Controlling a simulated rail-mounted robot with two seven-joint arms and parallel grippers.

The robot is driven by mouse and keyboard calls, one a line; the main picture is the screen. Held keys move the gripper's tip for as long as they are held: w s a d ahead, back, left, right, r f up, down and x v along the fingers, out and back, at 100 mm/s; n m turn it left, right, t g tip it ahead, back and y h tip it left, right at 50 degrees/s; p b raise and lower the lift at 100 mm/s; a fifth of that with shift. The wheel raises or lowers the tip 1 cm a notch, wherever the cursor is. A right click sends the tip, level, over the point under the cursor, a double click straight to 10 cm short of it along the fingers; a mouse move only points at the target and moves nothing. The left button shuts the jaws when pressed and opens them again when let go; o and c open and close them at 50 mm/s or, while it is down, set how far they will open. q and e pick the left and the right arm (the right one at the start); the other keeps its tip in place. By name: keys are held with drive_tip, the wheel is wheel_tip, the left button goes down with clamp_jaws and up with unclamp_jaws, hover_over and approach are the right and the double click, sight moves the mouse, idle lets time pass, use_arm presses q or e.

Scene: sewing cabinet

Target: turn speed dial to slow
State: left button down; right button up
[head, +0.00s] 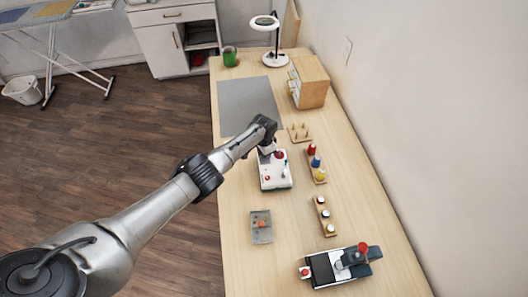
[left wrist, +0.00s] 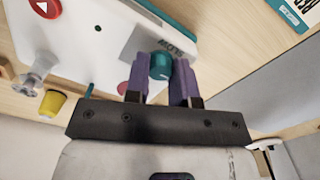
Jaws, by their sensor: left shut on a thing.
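The white machine (head: 275,180) with teal trim stands on the wooden table, below the end of my left arm in the head view. In the left wrist view its white panel (left wrist: 60,45) fills the upper left. The teal round dial (left wrist: 160,66) sits between the two purple fingers of my left gripper (left wrist: 160,80), which is shut on it. Dark, upside-down lettering on a grey label (left wrist: 150,42) lies right beside the dial and is partly covered by it. In the head view my left gripper (head: 267,150) hides the dial. My right gripper is in neither view.
A grey mat (head: 248,105) lies behind the machine. A peg block (head: 299,133) and a rack of coloured spools (head: 316,165) stand to its right. A small grey tray (head: 261,235) and a black-and-white device (head: 340,266) are nearer. A wall runs along the right.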

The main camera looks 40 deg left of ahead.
use_arm(q)
drive_tip(key=n+p, duration=0.1)
drive_tip(key=n, duration=0.3)
drive_tip(key=shift+r+n, duration=0.1)
drive_tip(key=shift+n, duration=0.2)
drive_tip(key=n, duration=0.4)
drive_tip(key=shift+n, duration=0.3)
drive_tip(key=n, duration=0.4)
drive_tip(key=shift+p, duration=0.35)
drive_tip(key=n, duration=0.3)
drive_tip(key=shift+n, duration=0.9)
drive_tip(key=c, duration=1)
unclamp_jaws()
drive_tip(key=shift+o, duration=0.2)
